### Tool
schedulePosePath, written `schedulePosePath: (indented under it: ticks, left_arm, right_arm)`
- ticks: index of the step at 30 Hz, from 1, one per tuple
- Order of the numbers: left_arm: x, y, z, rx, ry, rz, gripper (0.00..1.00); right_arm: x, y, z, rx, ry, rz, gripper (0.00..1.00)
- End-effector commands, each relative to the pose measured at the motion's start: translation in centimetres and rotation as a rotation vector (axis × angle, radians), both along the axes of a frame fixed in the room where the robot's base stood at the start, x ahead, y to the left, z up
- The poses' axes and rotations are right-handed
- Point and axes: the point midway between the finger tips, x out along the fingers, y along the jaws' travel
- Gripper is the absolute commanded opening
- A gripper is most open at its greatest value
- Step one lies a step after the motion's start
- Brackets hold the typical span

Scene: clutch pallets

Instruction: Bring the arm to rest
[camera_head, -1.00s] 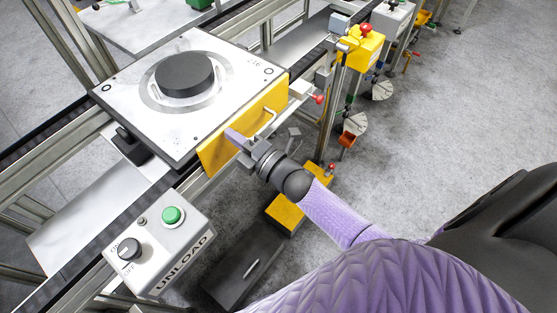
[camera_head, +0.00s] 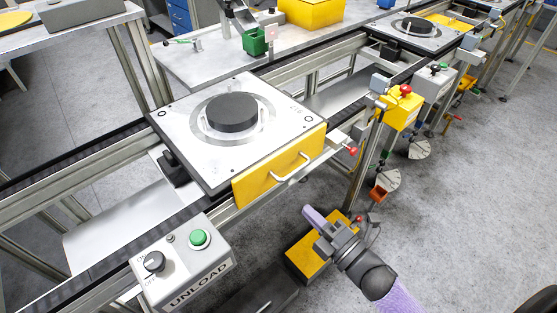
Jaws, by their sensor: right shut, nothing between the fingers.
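My right gripper (camera_head: 322,228) is in the lower middle of the head view, at the end of my purple and black right arm. It is shut and holds nothing. It hangs in front of the conveyor and below the yellow drawer front (camera_head: 280,165) of the pallet, apart from its handle (camera_head: 291,167). The square metal pallet (camera_head: 180,140) sits on the conveyor with a black round disc (camera_head: 232,113) on top. My left gripper is not in view.
A control box (camera_head: 190,262) marked UNLOAD, with a green button and a black knob, stands at the lower left. A yellow box (camera_head: 303,257) is below my gripper. Yellow and grey button boxes line the conveyor at right. Open floor (camera_head: 470,200) lies to the right.

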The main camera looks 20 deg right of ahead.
Motion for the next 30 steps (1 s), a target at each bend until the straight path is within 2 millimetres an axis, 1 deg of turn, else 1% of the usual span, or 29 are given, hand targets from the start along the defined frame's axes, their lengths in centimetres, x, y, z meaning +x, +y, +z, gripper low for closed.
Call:
schedulePosePath:
  ticks: [2,4,5,6,8,9,11,12,13,14,15,18,19,21,22,30]
  left_arm:
    - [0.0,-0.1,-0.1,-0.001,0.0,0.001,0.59]
    - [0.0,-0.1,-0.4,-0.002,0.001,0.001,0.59]
    - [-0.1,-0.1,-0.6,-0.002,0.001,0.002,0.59]
    - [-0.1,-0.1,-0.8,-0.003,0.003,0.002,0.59]
    - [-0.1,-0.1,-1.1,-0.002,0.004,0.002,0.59]
    - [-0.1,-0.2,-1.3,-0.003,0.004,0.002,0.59]
    - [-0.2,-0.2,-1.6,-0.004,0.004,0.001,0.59]
    - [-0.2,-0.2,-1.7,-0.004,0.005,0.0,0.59]
    - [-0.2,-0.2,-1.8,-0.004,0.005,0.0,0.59]
    - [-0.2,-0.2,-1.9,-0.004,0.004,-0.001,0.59]
    - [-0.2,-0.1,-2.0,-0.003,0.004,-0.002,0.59]
    - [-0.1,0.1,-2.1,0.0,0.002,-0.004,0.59]
    - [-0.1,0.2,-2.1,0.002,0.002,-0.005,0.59]
    - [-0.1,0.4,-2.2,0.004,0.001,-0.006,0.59]
    - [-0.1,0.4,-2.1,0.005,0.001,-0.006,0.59]
    - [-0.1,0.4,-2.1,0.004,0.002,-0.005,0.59]
  right_arm:
    - [-0.1,-0.3,-1.5,0.033,0.06,-0.022,0.0]
    - [-0.8,-0.9,-5.6,0.129,0.226,-0.087,0.0]
    - [-1.5,-1.3,-8.1,0.188,0.328,-0.131,0.0]
    - [-2.9,-1.8,-11.9,0.278,0.481,-0.206,0.0]
    - [-6.1,-2.2,-17.7,0.419,0.721,-0.342,0.0]
    - [-8.8,-2.3,-21.1,0.505,0.871,-0.441,0.0]
    - [-13.3,-2.2,-25.4,0.619,1.074,-0.601,0.0]
    - [-16.4,-2.0,-27.7,0.68,1.194,-0.708,0.0]
    - [-18.7,-1.9,-29.1,0.72,1.272,-0.789,0.0]
    - [-20.9,-1.7,-30.2,0.753,1.34,-0.866,0.0]
    - [-23.6,-1.5,-31.3,0.787,1.42,-0.963,0.0]
    - [-28.5,-1.0,-32.6,0.836,1.546,-1.149,0.0]
    - [-29.5,-0.9,-32.8,0.844,1.567,-1.186,0.0]
    - [-30.8,-0.8,-33.0,0.854,1.597,-1.24,0.0]
    - [-31.1,-0.8,-33.0,0.856,1.602,-1.251,0.0]
    - [-31.1,-0.8,-33.0,0.856,1.602,-1.253,0.0]
